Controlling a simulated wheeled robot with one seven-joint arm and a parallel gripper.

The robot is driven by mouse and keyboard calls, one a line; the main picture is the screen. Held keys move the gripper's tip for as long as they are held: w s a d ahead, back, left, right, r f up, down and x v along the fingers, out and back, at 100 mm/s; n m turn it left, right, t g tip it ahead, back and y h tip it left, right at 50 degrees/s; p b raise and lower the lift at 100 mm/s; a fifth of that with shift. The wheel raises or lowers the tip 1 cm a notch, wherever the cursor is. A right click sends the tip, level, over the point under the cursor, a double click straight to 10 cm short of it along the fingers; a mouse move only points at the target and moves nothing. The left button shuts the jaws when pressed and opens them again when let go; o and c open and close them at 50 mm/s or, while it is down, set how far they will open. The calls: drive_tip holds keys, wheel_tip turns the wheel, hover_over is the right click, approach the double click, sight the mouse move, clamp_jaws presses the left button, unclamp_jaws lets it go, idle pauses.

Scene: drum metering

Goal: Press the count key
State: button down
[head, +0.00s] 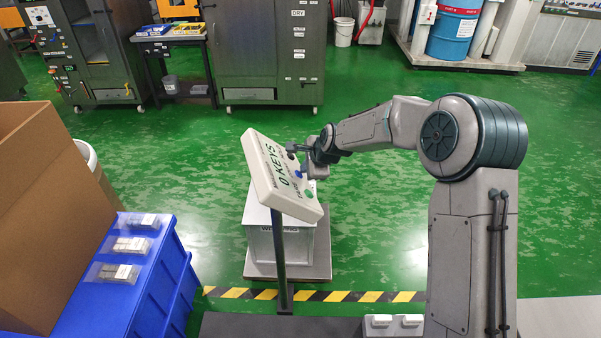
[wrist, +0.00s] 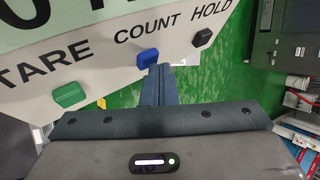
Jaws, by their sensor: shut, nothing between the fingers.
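The tilted white display panel (head: 262,180) reads "0 KEYS" and stands on a dark post. In the wrist view the panel (wrist: 75,62) carries a green key (wrist: 69,95) by TARE, a blue key (wrist: 148,58) by COUNT and a dark key (wrist: 202,38) by HOLD. The blue key (head: 298,174) and green key (head: 309,194) also show in the head view. My gripper (wrist: 159,72) is shut and empty, its fingertips right beside the blue count key. I cannot tell whether they touch it. In the head view my gripper (head: 306,164) is at the panel's right side.
A white bin (head: 262,244) stands behind the post on a low platform. Blue crates (head: 150,290) with small packages and a cardboard box (head: 50,200) are at left. A black and yellow stripe (head: 340,296) crosses the floor. Green floor right of the panel is clear.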

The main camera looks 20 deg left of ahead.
drive_tip(key=shift+w+d+r, duration=0.3)
drive_tip(key=shift+d+r, duration=0.1)
drive_tip(key=shift+r, duration=0.15)
drive_tip(key=w+d+r+p, duration=0.2)
drive_tip(key=d+r, duration=0.1)
drive_tip(key=shift+r, duration=0.3)
idle(0.9)
